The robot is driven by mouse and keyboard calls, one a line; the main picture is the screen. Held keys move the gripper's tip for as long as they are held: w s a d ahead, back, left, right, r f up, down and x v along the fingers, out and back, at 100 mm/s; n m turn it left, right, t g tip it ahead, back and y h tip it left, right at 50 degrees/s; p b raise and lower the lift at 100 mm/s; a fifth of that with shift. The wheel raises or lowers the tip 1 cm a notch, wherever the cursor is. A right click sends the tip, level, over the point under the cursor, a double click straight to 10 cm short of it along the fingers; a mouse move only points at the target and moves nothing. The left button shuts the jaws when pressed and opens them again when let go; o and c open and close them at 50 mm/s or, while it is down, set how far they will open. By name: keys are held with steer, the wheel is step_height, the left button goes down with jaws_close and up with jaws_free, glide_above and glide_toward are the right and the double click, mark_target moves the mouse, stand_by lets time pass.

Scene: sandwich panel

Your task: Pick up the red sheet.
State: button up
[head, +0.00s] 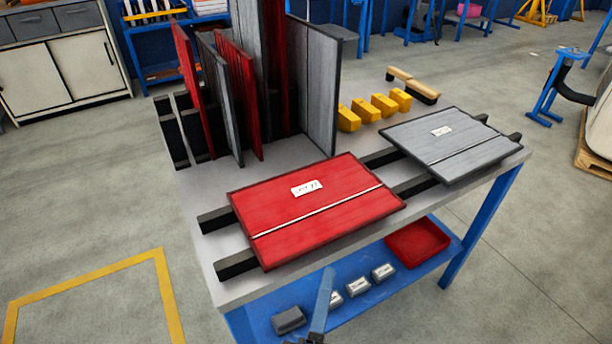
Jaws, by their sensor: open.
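A red sheet (310,205) with dark edges lies flat across two black rails on the table, near its front left. It has a white label and a pale line running along its length. More red sheets (238,88) stand upright in the rack at the back left, among grey ones. My gripper cannot be made out in the head view. A blue-grey bar (322,302) rises from the bottom edge in front of the lower shelf; I cannot tell what it is.
A grey sheet (437,146) lies on the rails to the right. Several yellow blocks (383,104) and a wooden-handled brush (413,84) lie behind. A red tray (417,242) and small grey blocks (358,287) sit on the lower blue shelf. Floor to the left is clear.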

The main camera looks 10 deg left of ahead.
mark_target(335, 240)
steer(key=shift+w+d+f, duration=0.2)
steer(key=shift+w+f, duration=0.05)
steer(key=shift+w, duration=1.85)
steer(key=shift+w+d+f, duration=0.15)
steer(key=shift+w+f, duration=0.1)
steer(key=shift+w, duration=1.8)
steer(key=shift+w+d+f, duration=0.2)
steer(key=shift+w+f, duration=0.05)
steer(key=shift+w, duration=1.85)
jaws_close()
